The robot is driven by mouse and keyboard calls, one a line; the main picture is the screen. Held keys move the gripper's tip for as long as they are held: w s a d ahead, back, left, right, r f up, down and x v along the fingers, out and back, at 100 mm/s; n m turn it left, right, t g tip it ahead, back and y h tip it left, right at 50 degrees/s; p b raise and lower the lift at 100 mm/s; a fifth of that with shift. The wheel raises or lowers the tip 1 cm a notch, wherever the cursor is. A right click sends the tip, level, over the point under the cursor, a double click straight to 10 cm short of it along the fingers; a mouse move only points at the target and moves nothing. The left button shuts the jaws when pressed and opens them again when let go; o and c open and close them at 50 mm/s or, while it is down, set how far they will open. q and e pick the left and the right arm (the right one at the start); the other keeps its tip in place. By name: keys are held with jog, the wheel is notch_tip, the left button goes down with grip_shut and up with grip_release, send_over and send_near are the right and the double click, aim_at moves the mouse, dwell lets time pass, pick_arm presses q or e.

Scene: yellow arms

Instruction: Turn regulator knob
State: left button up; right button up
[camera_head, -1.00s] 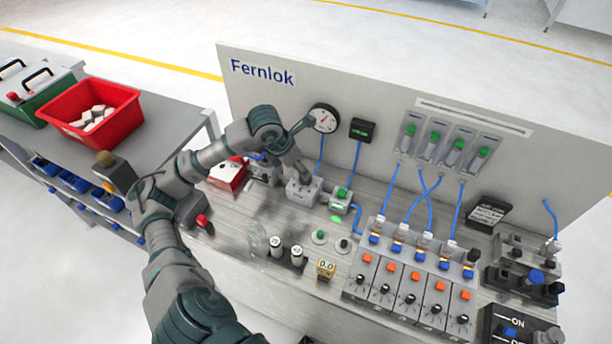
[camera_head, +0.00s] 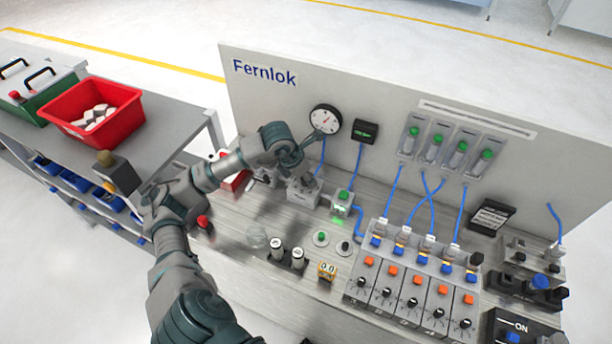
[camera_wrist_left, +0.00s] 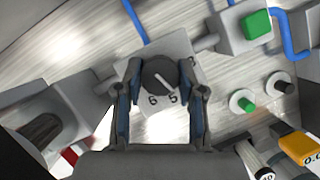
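The regulator knob (camera_wrist_left: 160,76) is dark and round with a white pointer line. It sits on a grey regulator block (camera_wrist_left: 164,126) marked with digits. My left gripper (camera_wrist_left: 160,72) has one finger on each side of the knob, with blue inner pads showing. The fingertips are very close to the knob's sides; contact is unclear. In the head view, my left gripper (camera_head: 302,172) is over the regulator block (camera_head: 302,196), and the knob is mostly hidden there. A round pressure gauge (camera_head: 325,119) is on the panel behind. My right gripper is out of view.
A valve block with a green top (camera_head: 343,196) stands right of the regulator. Green and black buttons (camera_head: 321,238), small cylinders (camera_head: 298,255) and a yellow display (camera_head: 327,271) are in front. The upright panel (camera_head: 380,90) closes the back. A red bin (camera_head: 92,112) is at left.

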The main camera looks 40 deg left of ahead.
pick_arm(q)
jog(key=shift+a, duration=0.1)
jog(key=o, duration=1.1)
jog(key=shift+o, duration=0.2)
jog(key=v, duration=1.1)
jog(key=shift+r, duration=0.35)
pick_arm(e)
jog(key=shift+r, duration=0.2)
pick_arm(q)
jog(key=shift+s+a, duration=0.15)
